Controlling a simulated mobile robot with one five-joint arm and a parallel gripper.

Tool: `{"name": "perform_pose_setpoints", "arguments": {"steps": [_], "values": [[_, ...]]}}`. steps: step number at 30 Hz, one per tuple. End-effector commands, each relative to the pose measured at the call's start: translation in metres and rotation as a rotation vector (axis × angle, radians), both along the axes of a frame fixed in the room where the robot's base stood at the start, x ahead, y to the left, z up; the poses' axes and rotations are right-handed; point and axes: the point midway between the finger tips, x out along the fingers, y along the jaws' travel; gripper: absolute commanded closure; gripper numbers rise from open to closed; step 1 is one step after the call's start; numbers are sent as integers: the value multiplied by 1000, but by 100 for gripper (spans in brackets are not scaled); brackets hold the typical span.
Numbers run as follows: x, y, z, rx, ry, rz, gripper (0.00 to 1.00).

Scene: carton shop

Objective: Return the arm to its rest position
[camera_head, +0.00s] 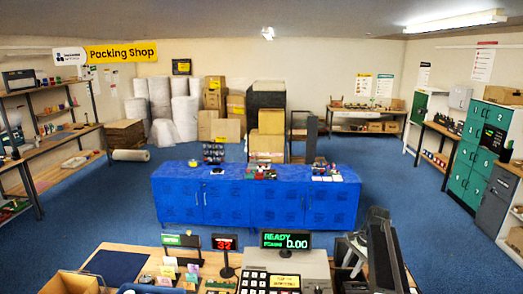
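I cannot make out my gripper or my arm in the head view. Whether the gripper is open or shut does not show. A dark upright shape (386,258) stands at the lower right, by the near counter; it looks like a screen seen from the side, but I cannot tell for sure. The near counter (150,258) runs along the bottom edge with a scale reading READY and 0.00 (286,240) and a small red number display (224,243).
A blue counter (255,202) with small goods on top stands mid-room. Blue floor (100,215) is open around it. Cartons (228,130) and wrapped rolls (160,97) stand behind. Shelving (60,135) lines the left; green lockers (478,150) stand right.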

Motion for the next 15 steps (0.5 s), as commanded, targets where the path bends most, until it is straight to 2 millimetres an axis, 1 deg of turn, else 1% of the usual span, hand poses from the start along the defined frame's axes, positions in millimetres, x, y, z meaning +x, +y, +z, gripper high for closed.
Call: {"name": "perform_pose_setpoints", "arguments": {"steps": [1,2,3,5,6,9,12,15], "values": [[-22,23,-1,-19,-13,79,67],[-32,35,-2,-33,-21,133,67],[-47,50,-3,-53,-33,210,67],[-71,74,-4,-83,-51,335,67],[-87,88,-5,-103,-62,418,67],[-120,116,-7,-145,-84,605,67],[-149,137,-7,-180,-102,763,67],[-176,153,-8,-210,-113,906,67]]}}
